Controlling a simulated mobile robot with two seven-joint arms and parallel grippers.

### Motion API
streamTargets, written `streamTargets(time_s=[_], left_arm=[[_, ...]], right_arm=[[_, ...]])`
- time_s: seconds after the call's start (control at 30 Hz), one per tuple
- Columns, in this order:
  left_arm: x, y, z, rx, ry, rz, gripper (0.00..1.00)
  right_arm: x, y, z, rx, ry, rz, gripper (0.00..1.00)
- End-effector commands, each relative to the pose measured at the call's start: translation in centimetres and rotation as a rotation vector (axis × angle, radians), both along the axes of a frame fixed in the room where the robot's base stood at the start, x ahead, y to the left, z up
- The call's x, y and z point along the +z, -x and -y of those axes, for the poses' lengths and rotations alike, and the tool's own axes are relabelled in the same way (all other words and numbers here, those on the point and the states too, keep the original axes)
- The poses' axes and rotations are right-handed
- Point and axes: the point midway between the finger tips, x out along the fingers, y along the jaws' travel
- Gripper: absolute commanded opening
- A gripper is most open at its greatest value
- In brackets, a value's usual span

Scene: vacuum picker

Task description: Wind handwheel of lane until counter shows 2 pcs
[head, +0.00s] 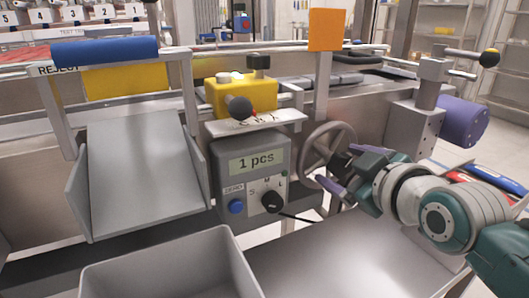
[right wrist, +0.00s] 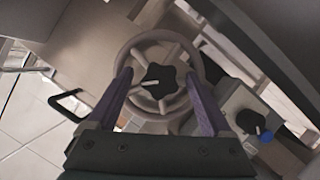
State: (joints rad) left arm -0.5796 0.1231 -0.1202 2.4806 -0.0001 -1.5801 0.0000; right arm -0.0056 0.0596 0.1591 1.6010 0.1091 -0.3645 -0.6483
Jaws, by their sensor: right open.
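The grey spoked handwheel (head: 328,155) stands on the lane's side, just right of the counter box. The counter (head: 258,161) reads "1 pcs". Below its display are a blue ZERO button (head: 236,206) and a black selector knob (head: 271,201). My right gripper (head: 332,184) is open at the wheel's lower right. In the right wrist view the handwheel (right wrist: 160,40) with its black hub knob (right wrist: 158,82) lies between and beyond the open purple fingers. I cannot tell whether the fingers touch the rim. My left gripper is not in view.
A grey bin (head: 172,268) stands at the front. A grey chute (head: 145,168) with a blue roller (head: 90,53) is on the left. A yellow block (head: 229,97) with a black ball lever sits above the counter. A purple cylinder (head: 462,121) is at right.

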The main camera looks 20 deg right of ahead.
Motion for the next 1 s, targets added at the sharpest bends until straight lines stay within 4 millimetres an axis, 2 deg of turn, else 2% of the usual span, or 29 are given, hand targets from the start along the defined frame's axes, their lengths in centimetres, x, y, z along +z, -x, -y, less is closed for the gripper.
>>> streamTargets(time_s=[0.3,1.0], left_arm=[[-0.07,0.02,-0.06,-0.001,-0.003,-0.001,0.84],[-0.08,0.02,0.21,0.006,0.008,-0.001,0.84]], right_arm=[[-0.01,-0.24,0.05,0.0,0.0,0.0,0.82],[-0.03,-0.21,0.04,0.0,0.0,0.0,0.04]])
